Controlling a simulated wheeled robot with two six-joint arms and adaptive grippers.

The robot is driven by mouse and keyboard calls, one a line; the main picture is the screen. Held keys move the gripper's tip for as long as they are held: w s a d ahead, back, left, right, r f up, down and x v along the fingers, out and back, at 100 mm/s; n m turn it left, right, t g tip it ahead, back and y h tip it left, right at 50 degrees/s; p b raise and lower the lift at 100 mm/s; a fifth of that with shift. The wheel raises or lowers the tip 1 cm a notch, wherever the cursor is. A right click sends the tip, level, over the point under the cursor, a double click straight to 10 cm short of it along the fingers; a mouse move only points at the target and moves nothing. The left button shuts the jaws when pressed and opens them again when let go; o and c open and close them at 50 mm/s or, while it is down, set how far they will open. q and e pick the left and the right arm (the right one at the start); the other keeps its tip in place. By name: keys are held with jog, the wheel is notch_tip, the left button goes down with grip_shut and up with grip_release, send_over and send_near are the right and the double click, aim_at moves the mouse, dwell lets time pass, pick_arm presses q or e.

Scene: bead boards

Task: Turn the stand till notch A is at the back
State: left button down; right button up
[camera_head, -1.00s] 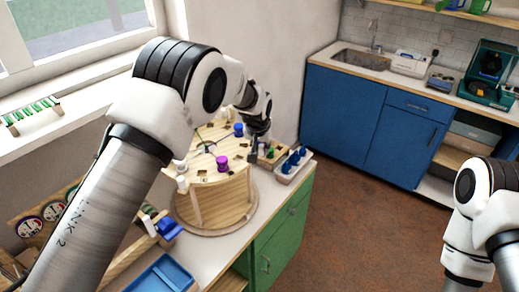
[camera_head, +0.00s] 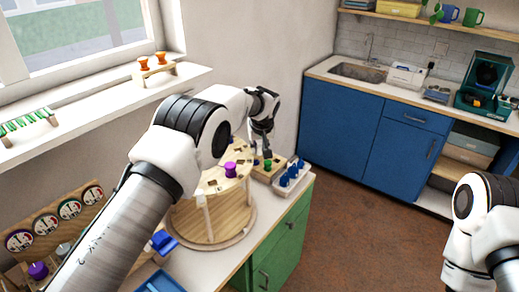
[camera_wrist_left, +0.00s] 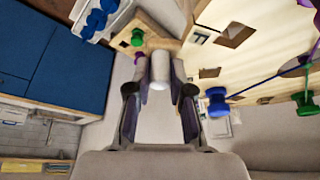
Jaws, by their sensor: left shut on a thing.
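The stand (camera_head: 205,218) is a round, pale wooden turntable with a raised top on posts, on the counter in the head view. Its top carries a purple spool (camera_head: 231,169) and dark notches. In the left wrist view the top (camera_wrist_left: 255,60) shows square dark notches, a blue spool (camera_wrist_left: 217,102) and a green spool (camera_wrist_left: 306,104). My left gripper (camera_wrist_left: 160,82) is shut on a white peg (camera_wrist_left: 160,68) at the edge of the top. I cannot read which notch is A. My left arm hides part of the stand in the head view. My right gripper is out of view.
A wooden block with a green knob (camera_head: 267,164) and a white tray of blue pegs (camera_head: 291,178) stand close to the right of the stand. A blue tray (camera_head: 160,282) lies in front. Round dials (camera_head: 69,209) stand at the left.

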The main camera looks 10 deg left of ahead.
pick_arm(q)
jog(key=shift+f, duration=0.2)
jog(key=c, duration=1)
grip_release()
jog(key=shift+w+a, duration=0.1)
jog(key=shift+w, duration=0.05)
jog(key=v, duration=1.2)
jog(key=shift+w, duration=0.1)
jog(key=shift+f, duration=0.1)
